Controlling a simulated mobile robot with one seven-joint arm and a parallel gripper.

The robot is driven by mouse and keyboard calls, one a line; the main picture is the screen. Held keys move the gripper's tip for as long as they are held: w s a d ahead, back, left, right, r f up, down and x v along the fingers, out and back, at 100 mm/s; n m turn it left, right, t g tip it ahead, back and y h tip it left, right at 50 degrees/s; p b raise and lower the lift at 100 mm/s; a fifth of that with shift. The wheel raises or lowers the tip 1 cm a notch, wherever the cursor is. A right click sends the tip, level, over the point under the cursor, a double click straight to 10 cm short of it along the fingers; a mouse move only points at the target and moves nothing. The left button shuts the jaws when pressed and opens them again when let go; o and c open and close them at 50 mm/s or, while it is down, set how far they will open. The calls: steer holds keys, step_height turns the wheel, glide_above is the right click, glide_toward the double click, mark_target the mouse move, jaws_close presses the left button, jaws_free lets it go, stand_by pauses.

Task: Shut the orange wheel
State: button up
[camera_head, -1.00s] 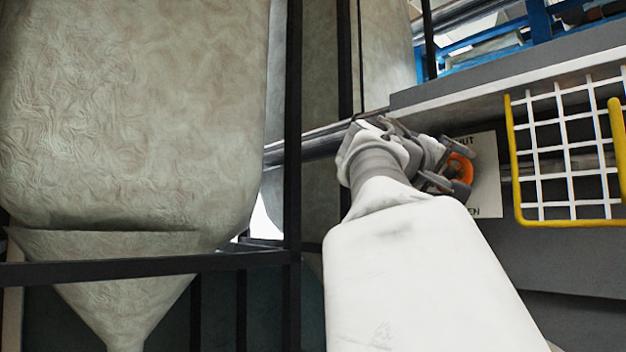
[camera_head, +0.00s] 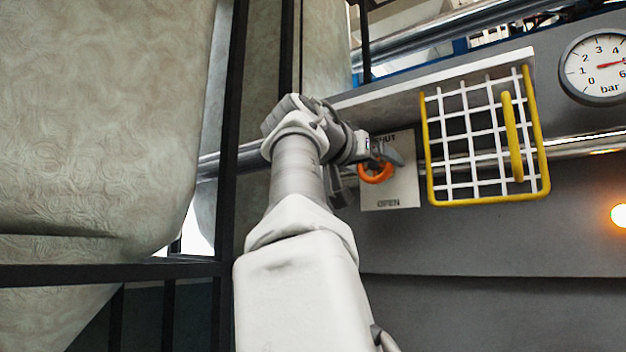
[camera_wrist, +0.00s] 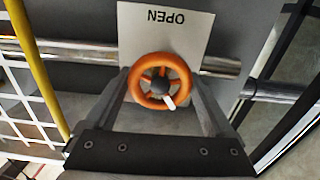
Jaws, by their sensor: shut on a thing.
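The orange wheel (camera_wrist: 181,64) is a small spoked handwheel with a dark hub and a white pointer, in front of a white plate (camera_wrist: 203,25). In the wrist view the pointer slants to the lower right, away from the word OPEN. The head view shows the wheel (camera_head: 377,178) partly behind my gripper, with SHUT at the plate's top and OPEN at its bottom. My gripper (camera_wrist: 160,90) is shut on the wheel, one finger at each side of the rim. The fingertips are partly hidden behind the wheel.
A white wire guard with a yellow frame (camera_head: 486,199) stands right of the wheel. A pressure gauge (camera_head: 597,68) and a lit orange lamp (camera_head: 620,214) are farther right. A metal pipe (camera_wrist: 215,65) runs behind the wheel. A dark post (camera_head: 235,130) stands left of my arm.

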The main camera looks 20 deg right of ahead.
steer(key=m+b, duration=0.1)
steer(key=m, duration=0.2)
steer(key=shift+m, duration=2)
steer(key=o, duration=1.1)
steer(key=shift+s, duration=0.1)
steer(key=b+v, duration=0.3)
steer(key=v, duration=1.4)
steer(key=shift+s+a, duration=0.15)
